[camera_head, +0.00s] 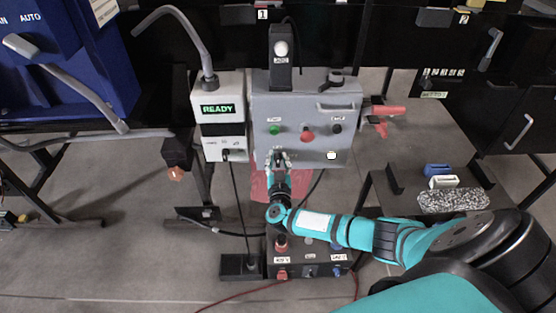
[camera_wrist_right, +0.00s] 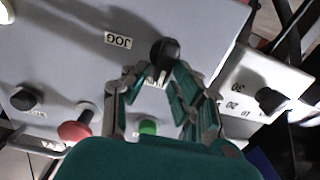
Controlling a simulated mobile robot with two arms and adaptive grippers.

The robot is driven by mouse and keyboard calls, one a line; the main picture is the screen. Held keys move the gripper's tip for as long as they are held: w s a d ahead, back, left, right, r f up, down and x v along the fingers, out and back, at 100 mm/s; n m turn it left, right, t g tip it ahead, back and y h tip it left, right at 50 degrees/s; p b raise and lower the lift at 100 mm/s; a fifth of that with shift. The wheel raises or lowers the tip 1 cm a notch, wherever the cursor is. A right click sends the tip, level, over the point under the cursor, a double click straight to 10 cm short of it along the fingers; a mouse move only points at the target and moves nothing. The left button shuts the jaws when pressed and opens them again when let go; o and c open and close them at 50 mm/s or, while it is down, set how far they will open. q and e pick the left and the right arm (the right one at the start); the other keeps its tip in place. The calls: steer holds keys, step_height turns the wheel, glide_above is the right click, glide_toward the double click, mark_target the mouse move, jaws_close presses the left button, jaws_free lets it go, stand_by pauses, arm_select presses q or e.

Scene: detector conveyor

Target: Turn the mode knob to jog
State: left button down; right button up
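The mode knob (camera_wrist_right: 163,50) is round and black, on the front of a grey control box (camera_head: 345,103). In the right wrist view a white label reading JOG (camera_wrist_right: 118,40) is beside it, and another label, partly covered, is near the fingers. My right gripper (camera_head: 279,156) is at the box's lower left in the head view and hides the knob there. In the right wrist view its fingers (camera_wrist_right: 156,73) are apart, with the knob between and just beyond the tips. I cannot tell whether they touch it, or where its pointer stands. My left gripper is not in view.
The box also carries a green button (camera_head: 274,130), a red button (camera_head: 307,135) and another black knob (camera_head: 337,129). A white unit showing READY (camera_head: 217,109) adjoins its left side. A red tool (camera_head: 382,114) is at its right. A lower button box (camera_head: 310,270) is beneath my arm.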

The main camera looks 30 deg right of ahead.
jaws_close()
steer(key=shift+s+d+m+p, duration=0.1)
steer(key=shift+s+m+p, duration=0.1)
steer(key=shift+m+p, duration=0.85)
steer(key=shift+s+d+f+m+b, duration=0.25)
steer(key=shift+m+b, duration=0.85)
steer(key=shift+m, duration=1.5)
steer(key=shift+d+f+m+b, duration=0.4)
steer(key=shift+m+b, duration=0.65)
steer(key=shift+m, duration=1.6)
steer(key=shift+s+d+f+m+b, duration=0.15)
steer(key=shift+f+m+b, duration=0.25)
steer(key=shift+m+b, duration=1.45)
steer(key=shift+m+p, duration=0.65)
steer(key=shift+m, duration=0.4)
